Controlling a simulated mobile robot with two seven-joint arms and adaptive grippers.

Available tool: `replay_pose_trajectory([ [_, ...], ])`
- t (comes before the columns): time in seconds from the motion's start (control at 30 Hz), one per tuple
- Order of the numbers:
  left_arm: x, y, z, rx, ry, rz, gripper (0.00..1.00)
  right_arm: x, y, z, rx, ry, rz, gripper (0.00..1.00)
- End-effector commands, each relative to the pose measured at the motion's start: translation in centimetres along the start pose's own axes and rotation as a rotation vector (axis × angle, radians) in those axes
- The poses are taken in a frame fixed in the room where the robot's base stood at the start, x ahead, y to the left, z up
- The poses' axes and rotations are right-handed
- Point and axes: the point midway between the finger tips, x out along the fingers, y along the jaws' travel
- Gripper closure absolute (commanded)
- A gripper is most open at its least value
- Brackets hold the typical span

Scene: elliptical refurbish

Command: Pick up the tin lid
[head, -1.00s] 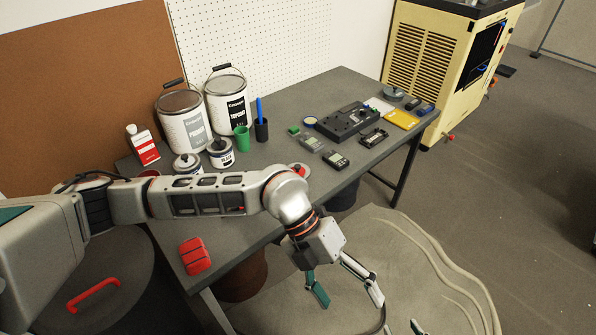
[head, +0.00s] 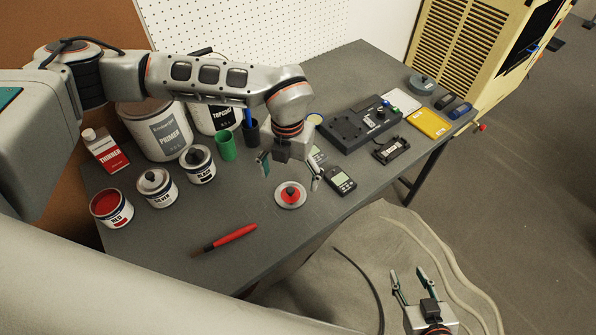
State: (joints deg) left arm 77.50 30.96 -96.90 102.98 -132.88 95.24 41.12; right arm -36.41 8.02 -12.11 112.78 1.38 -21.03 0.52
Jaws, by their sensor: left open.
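The tin lid (head: 290,202), a round grey disc with a red middle and a dark knob, lies flat on the dark grey table (head: 300,243). My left gripper (head: 289,179) is open and points down above the lid, with one finger on each side in the picture. It appears empty and the lid still rests on the table. My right gripper (head: 408,271) is open and empty at the lower right, in front of the table. An open red paint tin (head: 111,208) stands at the table's left end.
A red-handled brush (head: 232,239) lies left of the lid. A silver tin (head: 157,188), another small tin (head: 198,165) and a green cup (head: 226,146) stand behind. A small meter (head: 341,180) lies close to the gripper's right finger.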

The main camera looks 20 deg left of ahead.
Motion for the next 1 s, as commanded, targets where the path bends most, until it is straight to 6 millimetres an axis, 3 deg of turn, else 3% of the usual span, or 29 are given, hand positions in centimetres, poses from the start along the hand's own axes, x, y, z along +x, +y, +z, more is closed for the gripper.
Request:
replay_pose_trajectory([
  [0.33,2.7,0.0,-0.1,0.0,0.004,0.0,0.21,-0.5,-0.6,1.8,0.004,-0.032,-0.008,0.6],
  [0.7,7.3,0.3,0.3,-0.001,0.003,-0.001,0.21,-0.6,-0.4,0.5,0.003,-0.016,-0.006,0.6],
  [1.0,7.8,0.3,0.3,0.0,0.001,-0.001,0.21,-0.6,-0.3,0.2,0.003,-0.011,-0.004,0.6],
])
